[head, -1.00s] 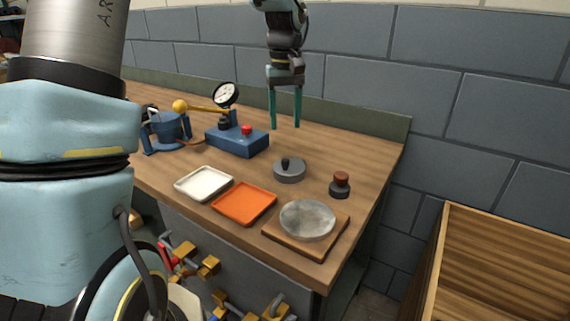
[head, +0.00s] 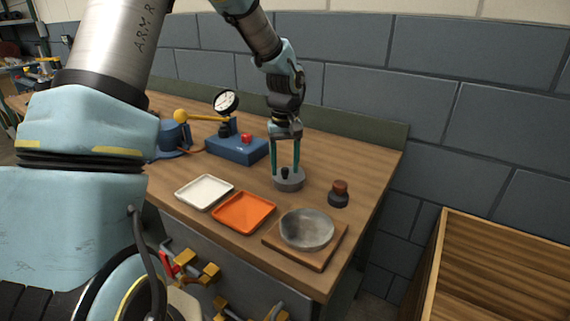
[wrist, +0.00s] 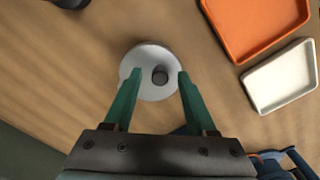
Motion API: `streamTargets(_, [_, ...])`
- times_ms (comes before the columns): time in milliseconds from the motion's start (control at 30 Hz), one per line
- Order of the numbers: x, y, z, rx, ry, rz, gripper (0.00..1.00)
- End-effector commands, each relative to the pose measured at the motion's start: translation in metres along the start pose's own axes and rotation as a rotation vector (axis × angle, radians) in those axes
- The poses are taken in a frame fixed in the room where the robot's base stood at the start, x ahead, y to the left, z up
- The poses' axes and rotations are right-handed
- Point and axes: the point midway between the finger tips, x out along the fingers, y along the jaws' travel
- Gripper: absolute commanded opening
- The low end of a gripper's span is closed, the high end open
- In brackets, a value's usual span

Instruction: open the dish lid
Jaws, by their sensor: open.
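The dish (head: 289,184) is a small round grey metal dish on the wooden bench, with its lid on top. A dark knob (head: 285,172) stands up from the lid. In the wrist view the dish lid (wrist: 148,92) lies under my fingers and the knob (wrist: 159,75) shows between them. My gripper (head: 286,172) points straight down over the dish, its two green fingers open on either side of the knob. It also shows in the wrist view (wrist: 160,73), where gaps remain between both fingertips and the knob.
A white tray (head: 204,179) and an orange tray (head: 244,226) lie in front of the dish. A brown-topped dark stamp (head: 339,194) stands to the right. A grey bowl (head: 306,229) sits on a wooden board (head: 317,263). A blue gauge box (head: 237,149) stands behind left.

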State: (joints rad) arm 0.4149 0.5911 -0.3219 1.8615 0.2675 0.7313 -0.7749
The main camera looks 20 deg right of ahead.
Motion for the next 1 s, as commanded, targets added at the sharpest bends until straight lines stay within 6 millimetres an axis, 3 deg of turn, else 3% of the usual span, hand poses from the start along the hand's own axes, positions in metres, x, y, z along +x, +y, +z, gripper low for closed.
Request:
streamTargets(67, [-0.0001, 0.0, 0.0, 0.0, 0.0, 0.0, 0.57])
streamTargets(567, [-0.0005, 0.0, 0.0, 0.0, 0.0, 0.0, 0.02])
streamTargets(1000, [-0.0006, -0.0001, -0.0001, 0.0, 0.0, 0.0, 0.0])
